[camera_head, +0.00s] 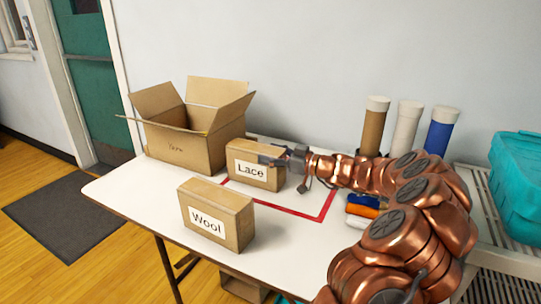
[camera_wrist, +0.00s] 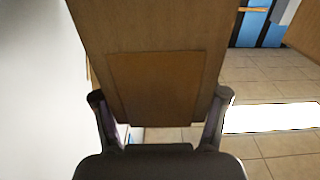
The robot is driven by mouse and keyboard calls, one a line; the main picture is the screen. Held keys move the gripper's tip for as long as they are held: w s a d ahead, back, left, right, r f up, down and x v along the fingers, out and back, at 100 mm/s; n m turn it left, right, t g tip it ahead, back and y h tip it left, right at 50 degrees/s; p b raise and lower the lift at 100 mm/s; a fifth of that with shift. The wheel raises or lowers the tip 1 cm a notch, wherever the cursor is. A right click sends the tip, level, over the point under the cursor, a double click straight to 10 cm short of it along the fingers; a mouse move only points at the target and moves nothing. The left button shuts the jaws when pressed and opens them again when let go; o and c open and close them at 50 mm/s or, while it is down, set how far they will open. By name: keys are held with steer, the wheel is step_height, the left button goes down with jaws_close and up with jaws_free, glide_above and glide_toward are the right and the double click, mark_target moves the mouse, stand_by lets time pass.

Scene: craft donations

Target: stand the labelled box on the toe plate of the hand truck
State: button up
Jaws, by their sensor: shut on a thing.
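Two closed cardboard boxes with white labels are on the white table (camera_head: 130,192): the "Lace" box (camera_head: 270,184) at the middle and the "Wool" box (camera_head: 236,225) nearer the front edge. My gripper (camera_head: 275,160) reaches in from the right and is shut on the Lace box near its upper right end. In the wrist view a brown cardboard surface (camera_wrist: 150,35) fills the space between and beyond my two fingers (camera_wrist: 160,96). The Lace box is upright; I cannot tell whether it touches the table. No hand truck or toe plate shows in either view.
A large open carton (camera_head: 180,150) stands behind left. Red tape (camera_head: 300,213) marks the tabletop. Brown, white and blue rolls (camera_head: 408,125) stand at the back right, with small coloured items (camera_head: 362,210) before them. A teal bin (camera_head: 515,180) sits far right. The floor at left is clear around a mat (camera_head: 65,210).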

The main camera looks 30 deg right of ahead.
steer(key=o, duration=1.6)
steer(key=shift+o, duration=0.2)
